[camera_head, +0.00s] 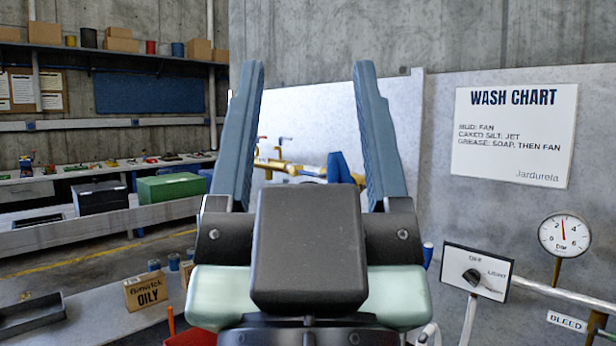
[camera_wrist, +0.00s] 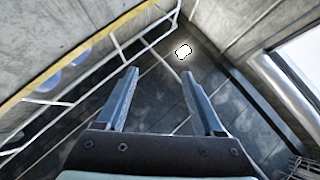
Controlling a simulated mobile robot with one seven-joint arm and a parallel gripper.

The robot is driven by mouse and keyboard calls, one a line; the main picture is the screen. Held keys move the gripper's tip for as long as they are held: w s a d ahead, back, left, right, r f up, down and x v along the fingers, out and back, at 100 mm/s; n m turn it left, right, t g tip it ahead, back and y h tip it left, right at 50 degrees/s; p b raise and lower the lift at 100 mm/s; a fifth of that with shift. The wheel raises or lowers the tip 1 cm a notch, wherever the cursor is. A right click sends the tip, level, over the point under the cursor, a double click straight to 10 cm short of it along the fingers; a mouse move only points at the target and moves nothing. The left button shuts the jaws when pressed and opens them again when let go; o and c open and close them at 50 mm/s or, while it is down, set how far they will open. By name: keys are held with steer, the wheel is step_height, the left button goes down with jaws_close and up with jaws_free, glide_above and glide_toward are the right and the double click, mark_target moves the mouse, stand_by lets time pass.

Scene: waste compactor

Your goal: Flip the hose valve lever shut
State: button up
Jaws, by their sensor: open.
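My gripper (camera_head: 308,72) fills the middle of the head view, raised with its two blue-grey fingers apart and nothing between them. It also shows open and empty in the wrist view (camera_wrist: 159,74). Behind the fingers, a yellow pipe assembly (camera_head: 292,166) with small upright fittings runs along the white panel. A blue piece (camera_head: 340,168) stands at its right end, partly hidden by my gripper. I cannot tell which fitting is the hose valve lever or how it is set. No lever is recognisable in the wrist view.
A rotary switch box (camera_head: 477,272), a pressure gauge (camera_head: 565,234) and a pipe rail (camera_head: 540,289) stand at the right. A wash chart (camera_head: 515,135) hangs above. A box marked oily (camera_head: 146,291) sits on the left bench. The wrist view shows dark floor and a yellow edge (camera_wrist: 75,53).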

steer(key=shift+r, duration=0.25)
steer(key=shift+c, duration=1.1)
step_height(320, 180, up, 5)
steer(key=p, duration=0.5)
steer(key=shift+f, duration=0.1)
steer(key=c, duration=0.7)
step_height(320, 180, up, 11)
steer(key=p, duration=1.1)
steer(key=shift+f, duration=0.1)
jaws_close()
steer(key=shift+f, duration=0.2)
steer(key=shift+w+a, duration=0.1)
